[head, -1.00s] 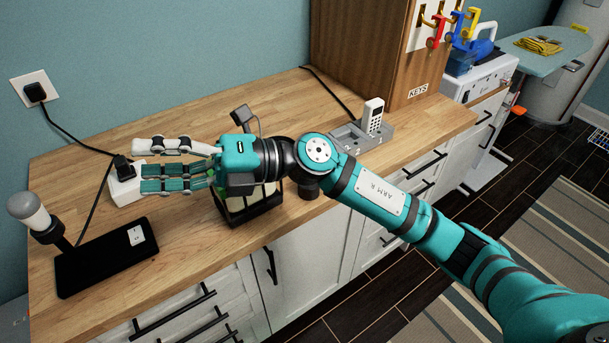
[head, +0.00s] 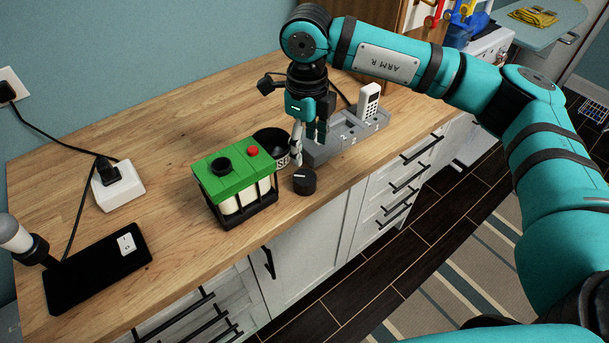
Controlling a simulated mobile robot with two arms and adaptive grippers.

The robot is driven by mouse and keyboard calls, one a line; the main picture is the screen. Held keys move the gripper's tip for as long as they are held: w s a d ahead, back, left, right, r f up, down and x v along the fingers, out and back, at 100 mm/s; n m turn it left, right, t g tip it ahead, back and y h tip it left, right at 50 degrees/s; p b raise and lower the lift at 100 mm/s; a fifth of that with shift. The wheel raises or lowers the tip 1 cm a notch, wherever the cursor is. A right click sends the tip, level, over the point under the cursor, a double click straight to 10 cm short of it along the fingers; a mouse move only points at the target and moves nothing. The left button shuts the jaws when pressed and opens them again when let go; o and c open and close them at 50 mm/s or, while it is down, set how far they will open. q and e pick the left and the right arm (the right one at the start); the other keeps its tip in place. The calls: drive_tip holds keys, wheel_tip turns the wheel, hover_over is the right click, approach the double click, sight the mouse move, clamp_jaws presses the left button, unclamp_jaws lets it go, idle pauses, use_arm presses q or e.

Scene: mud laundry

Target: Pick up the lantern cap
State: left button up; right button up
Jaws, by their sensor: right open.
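A small round black cap (head: 304,181) with a white mark on top sits on the wooden counter near its front edge; I take it as the lantern cap. My right gripper (head: 307,152) points down just behind and above it, its fingers open and apart. Whether a fingertip touches the cap or counter I cannot tell. My left gripper is not in view.
A green-topped black holder (head: 232,204) with white cylinders stands left of the cap. A black lettered bowl (head: 268,140) and a grey compartment tray (head: 345,141) are close to the gripper. A white socket box (head: 119,188) and black lamp base (head: 96,277) are farther left.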

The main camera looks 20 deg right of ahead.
sight(305, 176)
wheel_tip(305, 176, down, 6)
drive_tip(key=shift+f+p, duration=0.1)
drive_tip(key=shift+p, duration=0.6)
drive_tip(key=f, duration=0.1)
drive_tip(key=f+p, duration=0.2)
drive_tip(key=f, duration=0.1)
drive_tip(key=shift+w+a, duration=0.1)
drive_tip(key=shift+w, duration=0.2)
drive_tip(key=shift+f, duration=0.65)
drive_tip(key=c, duration=0.6)
